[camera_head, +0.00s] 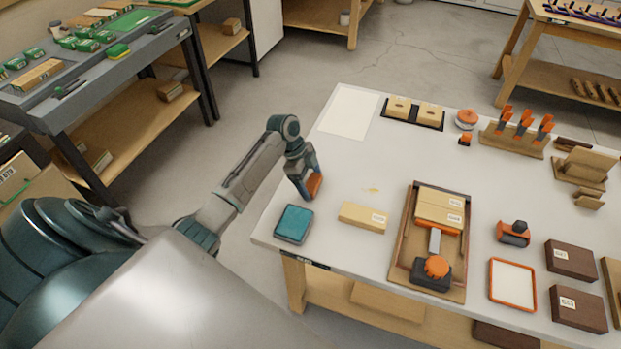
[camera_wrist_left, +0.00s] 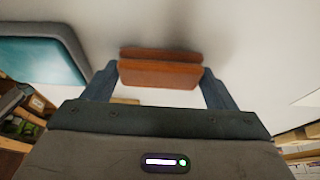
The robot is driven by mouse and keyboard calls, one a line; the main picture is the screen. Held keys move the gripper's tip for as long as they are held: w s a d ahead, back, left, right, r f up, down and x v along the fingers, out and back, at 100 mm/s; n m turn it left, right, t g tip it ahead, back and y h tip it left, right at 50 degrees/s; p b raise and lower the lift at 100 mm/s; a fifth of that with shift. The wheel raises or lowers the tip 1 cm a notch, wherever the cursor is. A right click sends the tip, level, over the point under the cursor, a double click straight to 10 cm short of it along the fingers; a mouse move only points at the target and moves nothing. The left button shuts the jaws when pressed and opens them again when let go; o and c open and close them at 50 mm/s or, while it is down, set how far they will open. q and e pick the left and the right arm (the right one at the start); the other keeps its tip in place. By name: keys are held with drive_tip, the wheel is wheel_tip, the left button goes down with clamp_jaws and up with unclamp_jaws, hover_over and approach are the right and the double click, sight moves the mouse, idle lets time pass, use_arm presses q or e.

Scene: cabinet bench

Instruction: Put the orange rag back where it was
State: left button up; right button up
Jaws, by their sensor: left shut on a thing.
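My left gripper (camera_head: 308,190) is shut on the folded orange rag (camera_head: 314,184). It holds the rag over the left part of the white bench top, above and just right of the teal pad in a dark tray (camera_head: 293,224). In the left wrist view the orange rag (camera_wrist_left: 160,72) spans the space between the two fingers, and the teal pad (camera_wrist_left: 40,58) shows at the upper left. Whether the rag touches the bench top is hard to tell. My right gripper is not in view.
A tan block (camera_head: 362,217) lies right of the gripper, then a wooden tray with boxes (camera_head: 462,268). A pale sheet (camera_head: 348,110) lies at the back left. An orange-rimmed tray (camera_head: 512,285) and dark boxes (camera_head: 571,260) stand at right.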

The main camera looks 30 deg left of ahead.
use_arm(q)
drive_tip(key=shift+f, duration=0.15)
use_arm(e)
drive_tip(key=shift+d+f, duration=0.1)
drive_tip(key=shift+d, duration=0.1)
use_arm(q)
drive_tip(key=o, duration=0.9)
drive_tip(key=shift+c, duration=0.2)
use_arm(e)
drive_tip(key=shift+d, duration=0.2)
use_arm(q)
drive_tip(key=shift+a+r, duration=0.15)
drive_tip(key=shift+r, duration=0.25)
drive_tip(key=b+v, duration=0.3)
drive_tip(key=v, duration=0.8)
drive_tip(key=shift+r, duration=0.25)
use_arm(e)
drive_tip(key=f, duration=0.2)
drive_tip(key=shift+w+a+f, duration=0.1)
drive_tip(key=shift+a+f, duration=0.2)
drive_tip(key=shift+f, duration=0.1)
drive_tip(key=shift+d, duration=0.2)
